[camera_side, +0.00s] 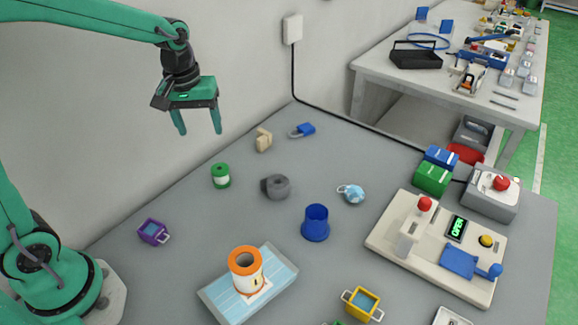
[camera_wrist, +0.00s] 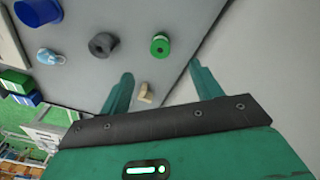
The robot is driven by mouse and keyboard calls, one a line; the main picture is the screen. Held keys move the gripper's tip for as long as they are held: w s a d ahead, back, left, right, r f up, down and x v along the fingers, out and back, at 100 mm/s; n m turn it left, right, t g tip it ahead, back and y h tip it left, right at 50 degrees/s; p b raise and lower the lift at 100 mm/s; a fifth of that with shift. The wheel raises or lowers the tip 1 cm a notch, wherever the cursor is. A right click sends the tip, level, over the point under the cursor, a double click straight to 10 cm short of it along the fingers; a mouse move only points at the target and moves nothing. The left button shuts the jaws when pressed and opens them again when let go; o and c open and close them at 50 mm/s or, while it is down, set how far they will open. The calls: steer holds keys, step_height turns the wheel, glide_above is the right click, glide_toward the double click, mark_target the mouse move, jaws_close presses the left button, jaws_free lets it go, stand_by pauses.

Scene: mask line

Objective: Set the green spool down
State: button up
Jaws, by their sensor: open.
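The green spool (camera_side: 221,175) stands upright on the grey table near its back edge by the wall, with a pale band around its middle. It also shows in the wrist view (camera_wrist: 160,45), beyond my fingers and apart from them. My gripper (camera_side: 197,122) is open and empty, raised well above the table, up and to the left of the spool in the side view. In the wrist view its two fingers (camera_wrist: 160,88) are spread, with nothing between them but the table and a small beige block farther off.
A grey roll (camera_side: 276,187) lies right of the spool, and a beige block (camera_side: 263,140) and blue padlock (camera_side: 305,130) lie behind. The table around the green spool is clear.

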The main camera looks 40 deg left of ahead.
steer(key=s+d+r+m+t, duration=0.1)
steer(key=s+r+m+t, duration=0.1)
steer(key=s, duration=0.5)
steer(key=s+d+r+m+t, duration=0.1)
steer(key=s+r+m, duration=0.3)
steer(key=s, duration=0.4)
steer(key=shift+s+r+m+t, duration=0.15)
steer(key=shift+s+m+t, duration=0.15)
steer(key=shift+m+t, duration=0.25)
